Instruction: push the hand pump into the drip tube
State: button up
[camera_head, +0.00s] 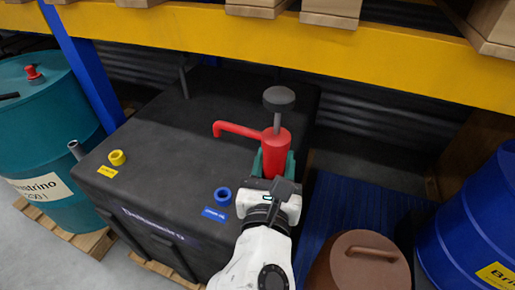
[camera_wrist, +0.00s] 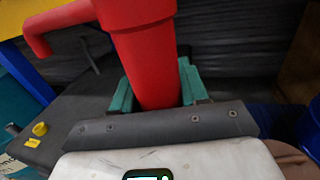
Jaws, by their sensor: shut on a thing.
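The hand pump is red with a side spout pointing left and a dark grey knob on a rod; its body (camera_head: 276,152) stands roughly upright in the head view. In the wrist view its red body (camera_wrist: 150,62) fills the middle. My gripper (camera_head: 271,168) is shut around the pump body, with a green finger on each side; the fingers also show in the wrist view (camera_wrist: 157,85). The pump is over the right part of the black tank (camera_head: 165,150). Its lower end is hidden behind my gripper and wrist. I cannot make out which fitting is the drip tube.
A yellow collar (camera_head: 117,157) and a blue collar (camera_head: 222,195) sit on the tank top. A teal drum (camera_head: 45,130), a blue drum (camera_head: 470,235) and a brown lidded container (camera_head: 358,268) flank the tank. A yellow shelf beam (camera_head: 300,45) crosses above.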

jog(key=d+f+m+h, duration=0.2)
jog(key=d+f+h, duration=0.1)
jog(key=d+f, duration=1.4)
jog(key=shift+w+d+f+g, duration=0.25)
jog(key=shift+w+f+g, duration=0.1)
jog(key=shift+f, duration=0.1)
